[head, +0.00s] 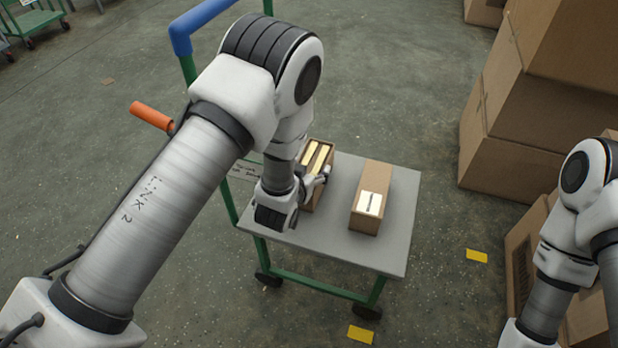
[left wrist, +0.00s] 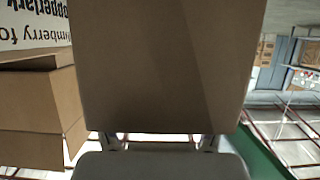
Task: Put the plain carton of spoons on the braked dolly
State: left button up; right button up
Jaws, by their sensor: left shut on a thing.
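An open-topped brown carton with pale spoons inside (head: 317,156) is at the far middle of the dolly's grey deck (head: 345,251). My left gripper (head: 318,181) is shut on this carton. In the left wrist view the carton (left wrist: 160,65) fills the middle, and its brown face shows no label. Whether it rests on the deck or hangs just above is hard to tell. A second carton (head: 378,177) with a white label stands to its right, apart from it. The dolly has a green frame and a blue-topped handle (head: 192,26). My right gripper is out of view.
An orange handle (head: 152,115) sticks out left of the dolly. Large brown cartons (head: 520,120) are stacked on the right. Yellow floor marks (head: 477,256) lie near the dolly. The deck's front right is bare.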

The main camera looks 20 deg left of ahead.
pick_arm(q)
notch_tip(320, 180, down, 2)
jog(key=shift+f, duration=0.1)
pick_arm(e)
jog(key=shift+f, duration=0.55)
pick_arm(q)
jog(key=shift+f, duration=0.1)
jog(key=o, duration=1.4)
